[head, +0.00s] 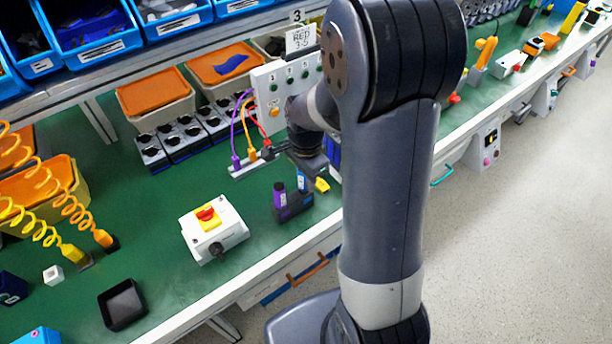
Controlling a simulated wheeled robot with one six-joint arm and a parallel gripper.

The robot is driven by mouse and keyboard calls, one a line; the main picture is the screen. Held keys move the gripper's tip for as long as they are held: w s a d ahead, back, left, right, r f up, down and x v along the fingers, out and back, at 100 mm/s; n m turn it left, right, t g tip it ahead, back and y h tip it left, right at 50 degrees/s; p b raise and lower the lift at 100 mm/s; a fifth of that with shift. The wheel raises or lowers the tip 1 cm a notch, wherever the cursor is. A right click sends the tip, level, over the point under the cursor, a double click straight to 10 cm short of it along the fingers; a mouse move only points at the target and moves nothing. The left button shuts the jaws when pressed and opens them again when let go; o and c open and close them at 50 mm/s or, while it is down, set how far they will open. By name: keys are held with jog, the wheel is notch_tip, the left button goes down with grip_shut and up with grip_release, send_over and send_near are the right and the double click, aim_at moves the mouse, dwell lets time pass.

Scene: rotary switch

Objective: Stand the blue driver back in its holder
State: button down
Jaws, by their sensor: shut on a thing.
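The blue driver (302,180) is upright below my gripper (304,168), which is shut on its upper end. The dark holder (293,207) stands on the green bench near its front edge, with a purple driver (280,194) upright in its left side. The blue driver's lower end is at the right side of the holder. From this view I cannot tell whether it is seated in a hole or just above it. My arm and wrist hide part of the area behind and to the right of the gripper.
A white box with a red and yellow rotary switch (207,216) stands left of the holder. A white panel (283,88) with plugged cables stands behind. A yellow object (322,185) lies right of the holder. A black tray (122,304) lies at front left, with bare bench around it.

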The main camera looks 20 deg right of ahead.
jog(key=shift+f+b, duration=0.6)
jog(key=shift+f, duration=0.25)
jog(key=c, duration=1.1)
grip_release()
jog(key=shift+r, duration=0.1)
notch_tip(320, 180, up, 11)
jog(key=shift+f, duration=0.15)
